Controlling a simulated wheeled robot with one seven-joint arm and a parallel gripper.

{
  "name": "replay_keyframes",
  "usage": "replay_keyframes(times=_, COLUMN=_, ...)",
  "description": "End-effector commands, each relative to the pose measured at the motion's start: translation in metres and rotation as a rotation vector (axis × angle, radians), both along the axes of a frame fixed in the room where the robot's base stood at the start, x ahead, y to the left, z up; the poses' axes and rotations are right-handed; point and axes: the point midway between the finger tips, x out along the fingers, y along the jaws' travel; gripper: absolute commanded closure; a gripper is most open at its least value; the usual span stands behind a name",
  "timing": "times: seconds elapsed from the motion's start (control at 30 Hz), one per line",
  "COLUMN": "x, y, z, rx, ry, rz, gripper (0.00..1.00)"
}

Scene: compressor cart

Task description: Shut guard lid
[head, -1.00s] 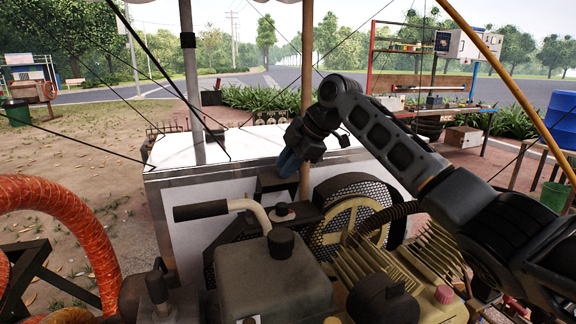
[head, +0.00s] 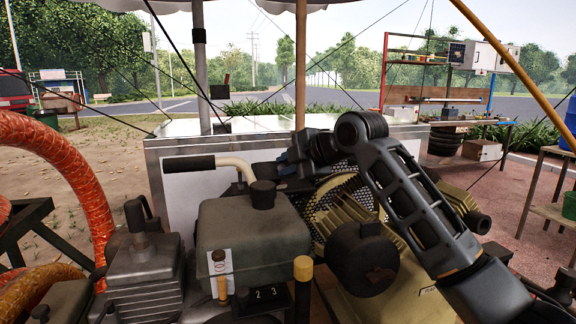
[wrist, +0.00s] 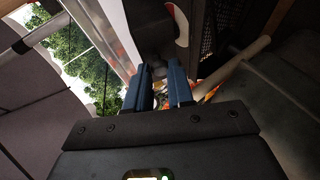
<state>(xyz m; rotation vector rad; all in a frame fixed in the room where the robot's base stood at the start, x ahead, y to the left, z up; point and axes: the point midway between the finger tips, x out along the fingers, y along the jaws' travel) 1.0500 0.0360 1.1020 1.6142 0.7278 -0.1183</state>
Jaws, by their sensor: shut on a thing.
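In the head view the belt guard's black mesh (head: 335,198) stands behind the engine, beside the cream compressor block, partly hidden by my arm. My gripper (head: 282,168) is at the guard's left side, behind the engine's tank, pointing left. In the wrist view my blue fingers (wrist: 160,90) are close together on a dark part at their tips, which looks like part of the guard lid (wrist: 150,25). The mesh is at upper right there (wrist: 208,28). The lid's full outline and its angle are hard to make out.
The engine (head: 250,225) with its pale bent pipe (head: 237,167) stands just in front of my gripper. A white-sided, metal-topped box (head: 180,145) is behind. An orange hose (head: 70,165) arches at left. A tent pole (head: 300,60) rises behind the gripper.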

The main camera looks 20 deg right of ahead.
Motion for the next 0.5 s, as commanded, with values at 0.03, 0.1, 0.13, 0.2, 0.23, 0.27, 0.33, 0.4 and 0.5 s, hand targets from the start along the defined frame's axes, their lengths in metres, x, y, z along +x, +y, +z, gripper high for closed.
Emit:
replay_keyframes(times=0.03, x=-0.0006, y=-0.0004, z=-0.0065, rx=0.000, ry=0.006, rz=-0.001, gripper=1.00)
replay_keyframes(times=0.1, x=-0.0011, y=-0.0005, z=-0.0094, rx=0.000, ry=0.006, rz=-0.001, gripper=1.00)
replay_keyframes(times=0.13, x=-0.0011, y=-0.0006, z=-0.0104, rx=0.000, ry=0.006, rz=-0.001, gripper=1.00)
replay_keyframes(times=0.2, x=-0.0014, y=-0.0006, z=-0.0122, rx=0.000, ry=0.007, rz=-0.001, gripper=1.00)
replay_keyframes(times=0.23, x=-0.0014, y=-0.0007, z=-0.0128, rx=0.000, ry=0.007, rz=-0.001, gripper=1.00)
replay_keyframes(times=0.27, x=-0.0015, y=-0.0007, z=-0.0133, rx=0.000, ry=0.007, rz=-0.001, gripper=1.00)
replay_keyframes(times=0.33, x=-0.0015, y=-0.0007, z=-0.0143, rx=-0.001, ry=0.007, rz=-0.002, gripper=1.00)
replay_keyframes(times=0.4, x=-0.0015, y=-0.0008, z=-0.0147, rx=-0.001, ry=0.006, rz=-0.001, gripper=1.00)
replay_keyframes(times=0.5, x=-0.0015, y=-0.0008, z=-0.0150, rx=-0.001, ry=0.007, rz=-0.002, gripper=1.00)
